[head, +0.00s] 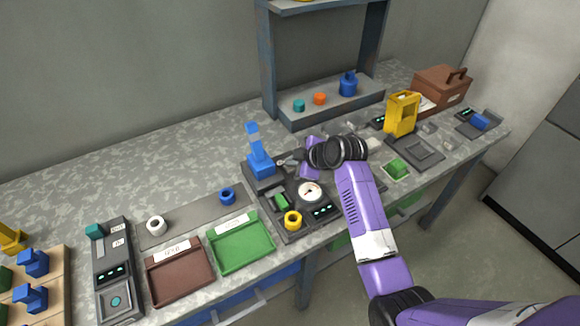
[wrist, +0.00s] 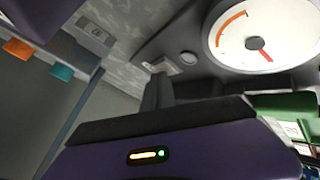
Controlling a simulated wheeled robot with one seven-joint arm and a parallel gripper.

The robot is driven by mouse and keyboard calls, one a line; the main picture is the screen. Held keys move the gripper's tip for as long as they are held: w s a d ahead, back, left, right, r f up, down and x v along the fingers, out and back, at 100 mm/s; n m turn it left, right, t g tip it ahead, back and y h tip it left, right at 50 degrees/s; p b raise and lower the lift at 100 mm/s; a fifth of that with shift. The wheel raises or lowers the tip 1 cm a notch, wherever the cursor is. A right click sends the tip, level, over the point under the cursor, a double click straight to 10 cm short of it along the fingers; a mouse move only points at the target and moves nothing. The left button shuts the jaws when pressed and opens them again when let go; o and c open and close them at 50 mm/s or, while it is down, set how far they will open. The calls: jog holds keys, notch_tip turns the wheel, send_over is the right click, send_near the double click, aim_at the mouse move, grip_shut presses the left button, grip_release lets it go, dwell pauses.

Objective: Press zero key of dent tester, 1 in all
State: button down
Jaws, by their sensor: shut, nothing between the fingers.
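The unit with a round dial gauge (head: 309,191) stands mid-bench; I take it to be the dent tester, though no name on it is readable. Its dial (wrist: 265,35) is large at the top right of the wrist view, with an orange arc and a red pointer. A small round grey button (wrist: 189,58) shows left of the dial; I cannot read which key it is. My gripper (head: 282,162) is shut and empty, over the back of this unit beside the blue post (head: 260,163). In the wrist view the dark fingers (wrist: 158,88) point toward a small labelled plate (wrist: 165,66), contact unclear.
Green (head: 241,243) and brown (head: 179,275) trays lie to the left. A yellow frame (head: 401,114) stands to the right. A shelf (head: 330,103) stands behind.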

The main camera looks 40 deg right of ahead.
aim_at(292, 169)
jog(key=shift+f, duration=0.2)
jog(key=shift+r, duration=0.1)
jog(key=shift+r+p, duration=0.7)
jog(key=shift+r, duration=0.1)
jog(key=shift+r+p, duration=2.1)
jog(key=shift+r, duration=0.45)
